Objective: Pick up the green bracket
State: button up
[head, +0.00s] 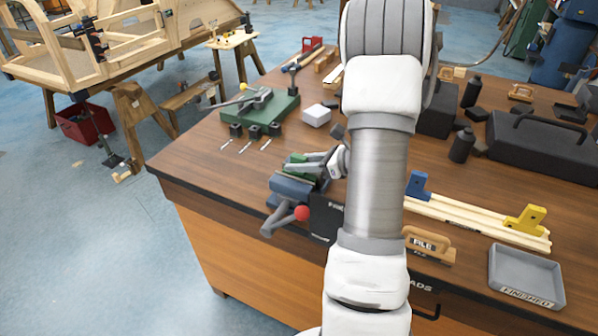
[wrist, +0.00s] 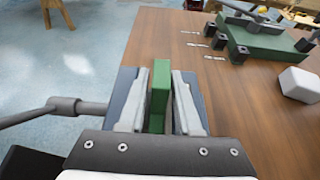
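The green bracket (wrist: 160,92) stands upright between the two light grey fingers of my gripper (wrist: 160,80) in the wrist view. The fingers are very close to its two sides; I cannot tell whether they press on it. In the head view my gripper (head: 304,163) is low over the blue-grey vise (head: 292,187) at the table's near left edge, and a bit of the green bracket (head: 297,157) shows at its fingers. The bracket's lower part is hidden, so I cannot tell whether the vise holds it.
A grey "FINISHED" tray (head: 526,275) is at the right. Wooden strips with clamps (head: 480,221) lie between.

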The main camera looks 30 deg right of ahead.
grip_shut()
